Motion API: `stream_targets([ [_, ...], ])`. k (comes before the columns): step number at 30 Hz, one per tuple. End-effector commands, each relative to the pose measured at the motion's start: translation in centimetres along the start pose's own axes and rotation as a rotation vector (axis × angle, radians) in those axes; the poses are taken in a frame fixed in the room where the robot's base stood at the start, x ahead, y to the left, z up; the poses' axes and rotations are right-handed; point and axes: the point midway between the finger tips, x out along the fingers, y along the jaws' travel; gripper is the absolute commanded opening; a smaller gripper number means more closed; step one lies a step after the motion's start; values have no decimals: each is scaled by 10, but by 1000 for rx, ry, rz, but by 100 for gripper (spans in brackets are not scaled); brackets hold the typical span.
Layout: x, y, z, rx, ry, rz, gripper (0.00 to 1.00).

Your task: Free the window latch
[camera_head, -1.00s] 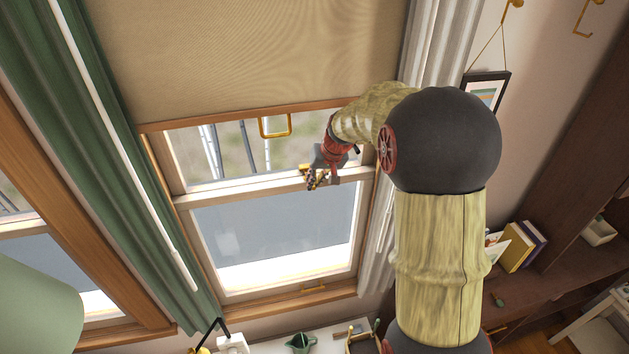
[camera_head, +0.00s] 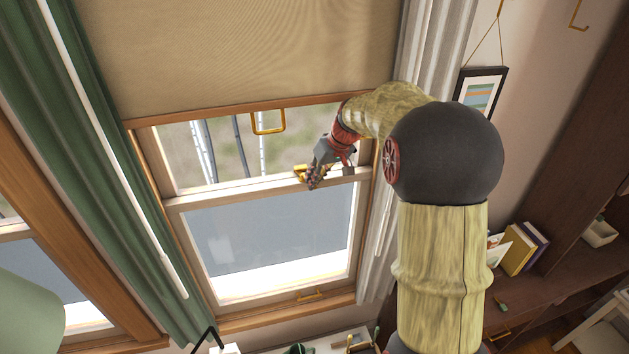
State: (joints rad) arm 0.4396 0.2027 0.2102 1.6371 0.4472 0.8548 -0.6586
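The window latch (camera_head: 299,172) is a small brass piece on the meeting rail (camera_head: 235,187) of the sash window, near its middle. My gripper (camera_head: 312,183) is at the latch, reaching in from the right, and overlaps its right part in the picture. The fingers are small and dark, and I cannot tell whether they are open or closed, or whether they touch the latch. The lower sash pane (camera_head: 265,235) is below the rail.
A tan blind (camera_head: 240,55) with a brass pull (camera_head: 268,123) hangs above. Green curtains (camera_head: 110,170) are at the left, a white curtain (camera_head: 425,50) at the right. A framed picture (camera_head: 480,95) hangs on the right wall. A brass sash lift (camera_head: 309,294) is at the bottom.

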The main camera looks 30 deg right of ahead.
Motion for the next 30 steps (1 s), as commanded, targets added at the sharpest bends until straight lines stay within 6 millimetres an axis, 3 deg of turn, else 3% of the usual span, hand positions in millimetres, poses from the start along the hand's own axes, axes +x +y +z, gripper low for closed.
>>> stream_targets([
  [9,0,0,0,0,1,0,27],
  [20,-3,0,0,0,1,1,28],
  [23,-13,0,-1,0,3,2,28],
  [30,-60,0,-1,0,4,2,28],
])
